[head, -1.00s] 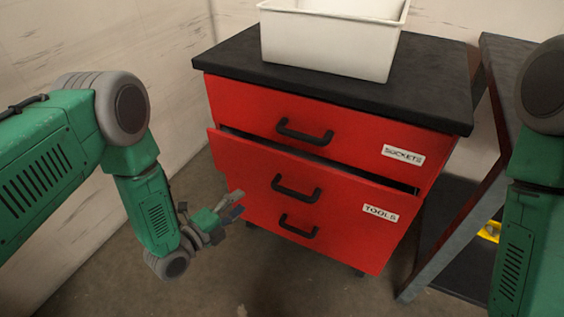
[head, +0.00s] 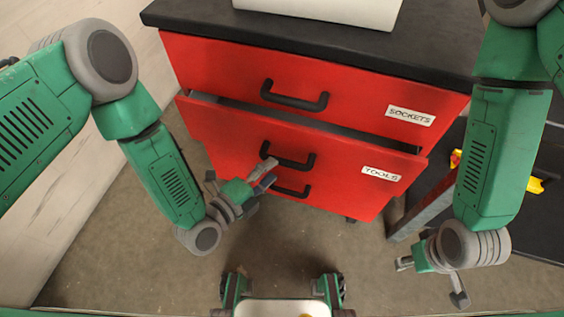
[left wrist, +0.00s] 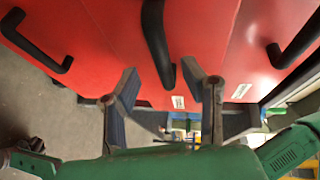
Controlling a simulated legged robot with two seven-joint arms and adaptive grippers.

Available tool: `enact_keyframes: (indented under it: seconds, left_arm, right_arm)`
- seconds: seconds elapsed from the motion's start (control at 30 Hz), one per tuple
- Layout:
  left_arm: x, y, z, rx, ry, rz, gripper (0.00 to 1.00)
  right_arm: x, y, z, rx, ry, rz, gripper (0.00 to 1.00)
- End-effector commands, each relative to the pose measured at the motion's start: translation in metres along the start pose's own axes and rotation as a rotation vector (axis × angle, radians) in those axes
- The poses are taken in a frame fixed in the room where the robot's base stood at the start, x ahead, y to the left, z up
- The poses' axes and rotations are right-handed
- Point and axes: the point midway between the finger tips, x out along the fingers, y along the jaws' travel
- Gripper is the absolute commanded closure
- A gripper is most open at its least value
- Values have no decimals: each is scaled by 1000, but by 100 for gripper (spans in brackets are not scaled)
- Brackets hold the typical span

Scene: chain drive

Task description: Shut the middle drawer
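The middle drawer (head: 225,128), red with a TOOLS label, stands partly pulled out, with a dark gap above its front. Its black handle (head: 288,155) also shows in the left wrist view (left wrist: 155,35), lined up between my left fingers. My left gripper (head: 268,174) is open and empty in front of the drawer, close to that handle. Whether it touches the handle is unclear. It also shows in the left wrist view (left wrist: 168,88). My right gripper (head: 431,281) is open and empty, low at the right, apart from the cabinet.
The top drawer (head: 230,75), labelled SOCKETS, looks shut. The lowest handle (head: 290,190) sits just below the middle one. A white bin (head: 345,10) stands on the black cabinet top (head: 210,22). A dark shelf (head: 545,215) with yellow items is at the right.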

Motion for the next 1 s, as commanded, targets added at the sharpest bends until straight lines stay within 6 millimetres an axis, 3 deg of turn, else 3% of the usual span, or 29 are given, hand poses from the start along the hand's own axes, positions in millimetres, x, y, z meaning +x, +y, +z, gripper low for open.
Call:
enact_keyframes:
  seconds: [0.1, 0.3, 0.63, 0.67, 0.77, 1.0]
  left_arm:
    - [23, 0, -1, 4, -1, -1, 62]
    - [44, 0, -4, 6, 0, 4, 62]
    - [45, -1, -1, 1, 0, 2, 62]
    - [45, -1, -1, 1, 0, 1, 66]
    - [45, -1, -1, 1, 0, 1, 100]
    - [52, -1, 0, 7, -1, 3, 100]
  right_arm:
    - [8, 0, 0, -1, 1, 0, 60]
    - [12, 0, 0, 0, 1, 0, 60]
    - [12, 0, 0, 0, 1, 0, 60]
    - [12, 0, 0, 0, 1, 0, 60]
    - [12, 0, 0, 0, 1, 0, 60]
    - [14, 0, 0, 0, 1, 0, 60]
